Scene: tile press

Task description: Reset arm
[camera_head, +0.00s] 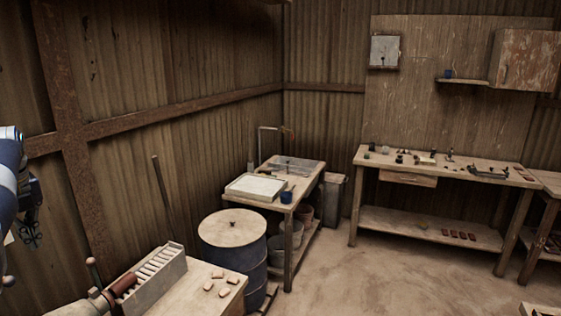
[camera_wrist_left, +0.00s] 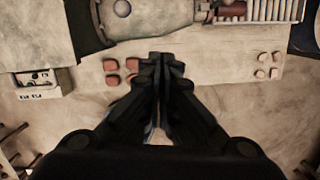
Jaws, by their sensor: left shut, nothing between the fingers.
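My left gripper (camera_head: 30,235) is at the left edge of the head view, raised near the corrugated wall and apart from the bench below. In the left wrist view its two dark fingers (camera_wrist_left: 161,62) are together, with nothing between them. In that view the fingers point toward the bench, between red-brown tiles (camera_wrist_left: 122,74) and pale tiles (camera_wrist_left: 267,65). My right gripper does not show.
A bench (camera_head: 190,300) at bottom left holds a slotted rack (camera_head: 158,281) and several pale tiles (camera_head: 220,284). A lidded barrel (camera_head: 232,232) stands beside it. A workbench (camera_head: 450,172) stands farther back. The floor (camera_head: 370,270) between is clear.

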